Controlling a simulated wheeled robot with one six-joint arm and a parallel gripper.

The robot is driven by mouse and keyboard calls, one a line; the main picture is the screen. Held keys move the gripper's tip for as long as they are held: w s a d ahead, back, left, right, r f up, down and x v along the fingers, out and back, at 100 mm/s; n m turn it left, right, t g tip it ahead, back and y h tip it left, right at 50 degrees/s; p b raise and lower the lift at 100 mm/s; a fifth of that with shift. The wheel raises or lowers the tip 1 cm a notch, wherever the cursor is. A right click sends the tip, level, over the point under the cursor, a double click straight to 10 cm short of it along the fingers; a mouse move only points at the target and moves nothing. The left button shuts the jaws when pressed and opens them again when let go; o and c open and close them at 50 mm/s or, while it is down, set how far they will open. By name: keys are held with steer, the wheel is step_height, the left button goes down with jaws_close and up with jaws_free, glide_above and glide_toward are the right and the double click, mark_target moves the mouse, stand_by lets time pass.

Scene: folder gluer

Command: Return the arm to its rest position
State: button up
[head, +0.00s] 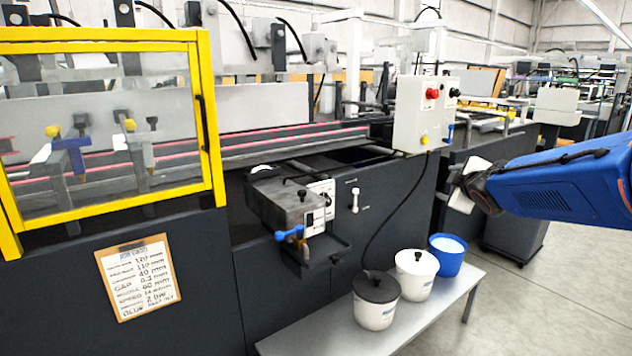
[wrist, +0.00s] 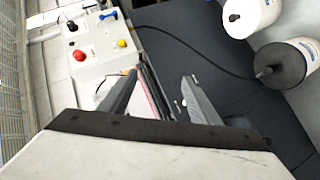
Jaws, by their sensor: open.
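My gripper (head: 462,188) is at the right in the head view, at the end of my blue arm, held in the air to the right of the control box and above the bench. In the wrist view my gripper (wrist: 157,92) shows two dark fingers spread apart with nothing between them. It is open and empty. Part of the gripper is hard to make out in the head view because of its angle.
The control box (head: 420,115) with a red button is left of my gripper; it also shows in the wrist view (wrist: 98,52). A black-lidded pot (head: 376,300), a white pot (head: 415,274) and a blue pot (head: 448,255) stand on a low bench (head: 420,320). Floor is free at right.

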steer(key=s+a+f+m+g, duration=0.2)
steer(key=s+f, duration=0.4)
steer(key=s, duration=0.8)
steer(key=s+a+f+m+g, duration=0.3)
steer(key=s+f+m, duration=0.3)
steer(key=s, duration=0.8)
steer(key=s+a+f+m+g+y, duration=0.1)
steer(key=s+a+f+m+g, duration=0.2)
steer(key=s, duration=1.1)
step_height(320, 180, down, 3)
steer(key=shift+a+r+m+g, duration=0.1)
steer(key=shift+a+m+g, duration=0.05)
steer(key=shift+m+g, duration=0.55)
steer(key=shift+w, duration=0.1)
